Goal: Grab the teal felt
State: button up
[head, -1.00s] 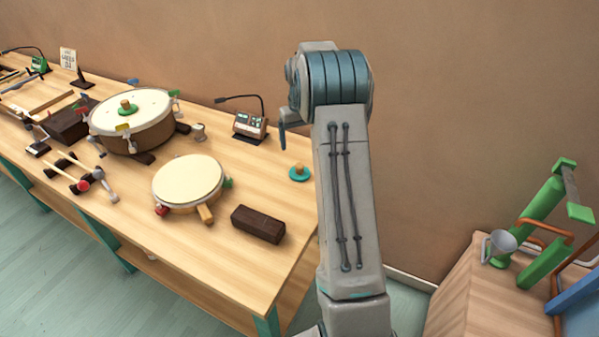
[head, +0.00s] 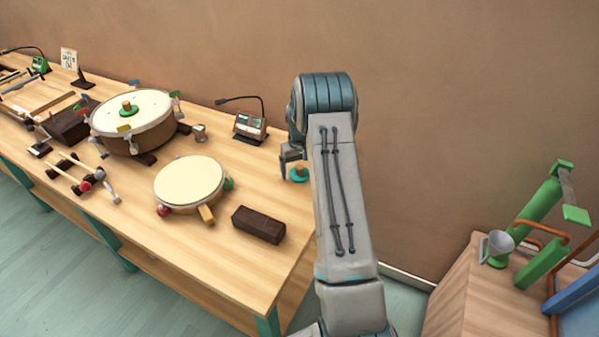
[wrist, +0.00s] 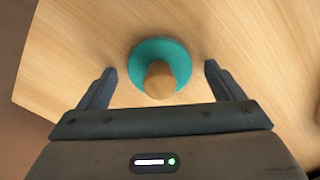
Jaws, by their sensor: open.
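The teal felt (wrist: 150,50) is a flat disc with a wooden knob (wrist: 160,80) standing up from it. It lies on the bench near the right end; in the head view the teal felt (head: 298,178) shows beside my arm. My gripper (wrist: 157,72) is open and empty above it in the wrist view, with one finger on each side and clear gaps between the fingers and the felt. In the head view only part of my gripper (head: 290,168) shows; the arm hides the rest.
The wooden bench (head: 270,278) also holds a small drum (head: 188,180), a dark block (head: 258,224), a tuner box with a microphone (head: 250,124) and a large drum (head: 150,105). The wall (head: 430,100) is close behind the felt. Bare wood surrounds it.

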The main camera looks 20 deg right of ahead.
jog(key=c, duration=1.1)
jog(key=shift+o, duration=0.2)
